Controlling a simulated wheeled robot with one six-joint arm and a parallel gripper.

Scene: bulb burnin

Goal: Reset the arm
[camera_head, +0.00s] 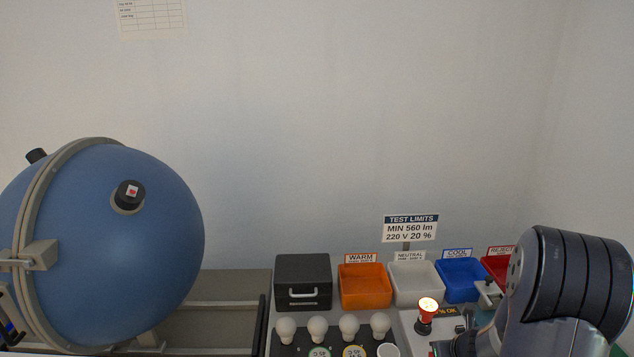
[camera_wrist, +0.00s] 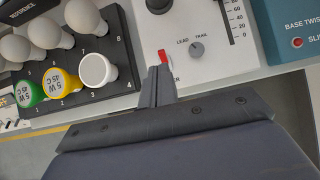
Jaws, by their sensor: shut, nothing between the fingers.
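My gripper (camera_wrist: 158,88) shows in the wrist view, its fingers shut together with nothing between them. It is above the bench's front edge, close to a small red lever (camera_wrist: 162,56) on a white control panel (camera_wrist: 205,18). Whether it touches the lever I cannot tell. In the head view my arm (camera_head: 570,285) fills the lower right corner, and its gripper is not visible there.
A black rack (camera_wrist: 118,82) of several bulbs lies left of my gripper. Orange (camera_head: 365,288), white (camera_head: 415,284) and blue (camera_head: 460,281) bins stand along the back. A large blue sphere (camera_head: 150,240) is at left.

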